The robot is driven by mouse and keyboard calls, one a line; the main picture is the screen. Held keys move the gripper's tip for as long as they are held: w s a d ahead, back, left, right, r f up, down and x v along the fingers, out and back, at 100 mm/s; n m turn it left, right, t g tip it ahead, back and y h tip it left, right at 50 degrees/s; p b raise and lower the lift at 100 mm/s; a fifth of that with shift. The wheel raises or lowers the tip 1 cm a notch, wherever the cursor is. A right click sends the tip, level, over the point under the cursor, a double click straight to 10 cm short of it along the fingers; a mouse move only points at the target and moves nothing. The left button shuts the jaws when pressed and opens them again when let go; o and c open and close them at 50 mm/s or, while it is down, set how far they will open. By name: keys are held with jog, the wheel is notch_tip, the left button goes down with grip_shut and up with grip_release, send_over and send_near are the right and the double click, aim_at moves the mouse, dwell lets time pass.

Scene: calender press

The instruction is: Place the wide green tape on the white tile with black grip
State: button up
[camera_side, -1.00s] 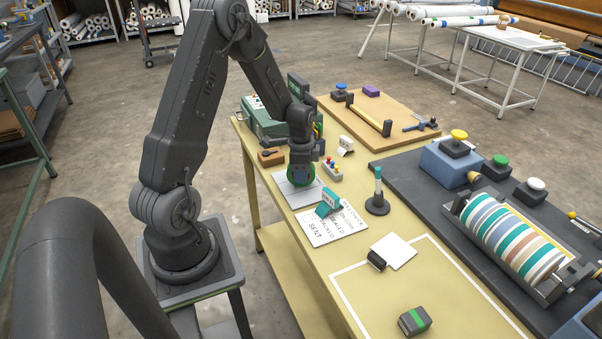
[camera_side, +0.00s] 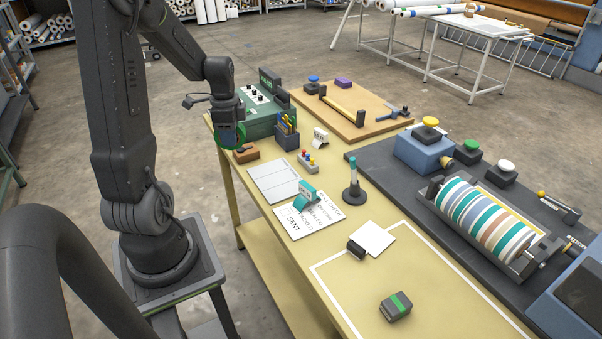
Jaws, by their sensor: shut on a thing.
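The green tape (camera_side: 230,146) is a green ring hanging in my gripper (camera_side: 229,133), which is shut on it. They are up in the air near the back left corner of the tan table, left of the green box. My gripper hides part of the ring. Nothing is on the tile. My gripper is far from it, up and to the left.
A blank ruled white card (camera_side: 272,182) and a lettered sheet (camera_side: 300,226) with a teal clip stand (camera_side: 306,194) lie between. An upright teal-topped post (camera_side: 353,190) stands left of the striped roller (camera_side: 490,222). A grey block with a green stripe (camera_side: 396,306) sits in front of the tile.

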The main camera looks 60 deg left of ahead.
jog(key=w+d+m, duration=0.6)
jog(key=w+d, duration=0.4)
jog(key=m, duration=0.6)
send_over(368, 240)
jog(key=f, duration=0.6)
jog(key=shift+a+f, duration=0.15)
jog(key=shift+a, duration=0.2)
jog(key=shift+d+f, duration=0.3)
jog(key=shift+d, duration=0.05)
jog(key=shift+f, duration=1.9)
jog(key=shift+f, duration=0.15)
jog(key=o, duration=0.6)
jog(key=shift+o, duration=0.2)
